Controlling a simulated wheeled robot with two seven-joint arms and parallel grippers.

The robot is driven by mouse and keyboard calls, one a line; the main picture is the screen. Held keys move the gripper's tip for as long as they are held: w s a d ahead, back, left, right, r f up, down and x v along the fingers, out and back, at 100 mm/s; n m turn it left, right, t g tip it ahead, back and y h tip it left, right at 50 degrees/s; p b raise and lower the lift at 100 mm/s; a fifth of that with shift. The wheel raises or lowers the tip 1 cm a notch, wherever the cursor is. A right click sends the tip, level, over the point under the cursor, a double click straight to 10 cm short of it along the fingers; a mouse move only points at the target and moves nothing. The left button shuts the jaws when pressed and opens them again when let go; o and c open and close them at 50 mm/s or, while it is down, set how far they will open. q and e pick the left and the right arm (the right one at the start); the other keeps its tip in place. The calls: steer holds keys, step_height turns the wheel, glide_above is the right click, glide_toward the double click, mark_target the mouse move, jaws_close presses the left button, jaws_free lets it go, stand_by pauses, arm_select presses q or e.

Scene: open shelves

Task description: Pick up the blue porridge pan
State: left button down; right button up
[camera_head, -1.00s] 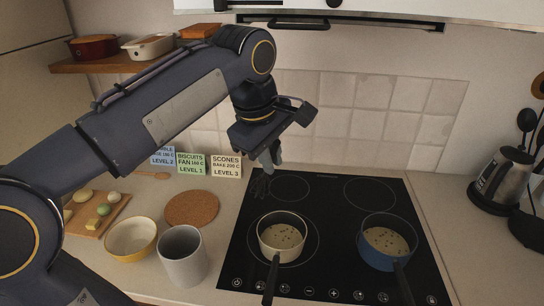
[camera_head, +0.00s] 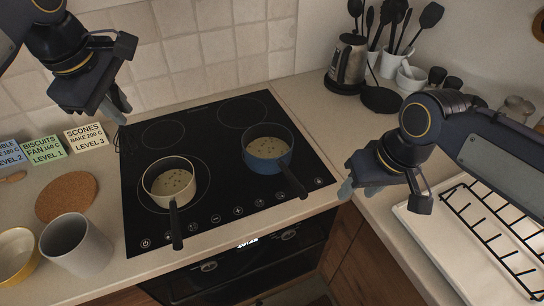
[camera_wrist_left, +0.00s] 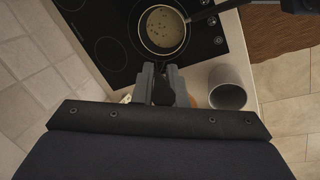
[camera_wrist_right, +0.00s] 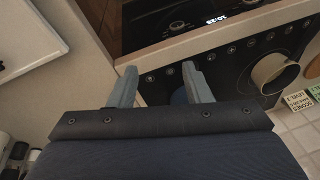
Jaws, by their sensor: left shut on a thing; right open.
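The blue pan (camera_head: 268,155) holds speckled porridge and sits on the right front of the black hob, its dark handle pointing to the front right. A bit of blue, probably this pan, shows between my right fingers in the right wrist view (camera_wrist_right: 180,97). My right gripper (camera_head: 380,187) is open and empty, right of the pan handle and apart from it. A cream pan (camera_head: 158,176) with porridge stands at the hob's left front. My left gripper (camera_head: 119,106) is above the hob's back left, shut on a dark whisk-like utensil (camera_wrist_left: 163,92), mostly hidden by the fingers.
A grey mug (camera_head: 75,245), a yellow bowl (camera_head: 14,262) and a cork mat (camera_head: 66,196) stand left of the hob. A kettle (camera_head: 347,62) and utensil pots are at the back right. A white tray with a black rack (camera_head: 490,225) lies under my right arm.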

steer(key=w+a+n+h, duration=0.1)
steer(key=w+a+h, duration=0.1)
steer(key=w+a, duration=0.25)
arm_select(q)
steer(key=shift+a+f, duration=0.1)
arm_select(e)
steer(key=n+g+h, duration=0.1)
steer(key=n+h, duration=0.1)
glide_toward(296, 183)
arm_select(q)
steer(key=shift+r, duration=0.3)
arm_select(e)
steer(key=f, duration=0.5)
steer(key=shift+w+d+f, duration=0.15)
steer(key=shift+d+f, duration=0.2)
steer(key=shift+f, duration=0.05)
arm_select(q)
steer(key=shift+r+p, duration=0.55)
steer(key=shift+p, duration=0.25)
arm_select(e)
steer(key=shift+w+d+f, duration=0.1)
steer(key=shift+d+f, duration=0.05)
steer(key=shift+f, duration=0.75)
steer(key=shift+w+d+f, duration=0.1)
steer(key=shift+d+f, duration=0.1)
steer(key=shift+f, duration=0.65)
steer(key=shift+d+f, duration=0.15)
steer(key=shift+f, duration=0.75)
steer(key=shift+r, duration=0.1)
jaws_close()
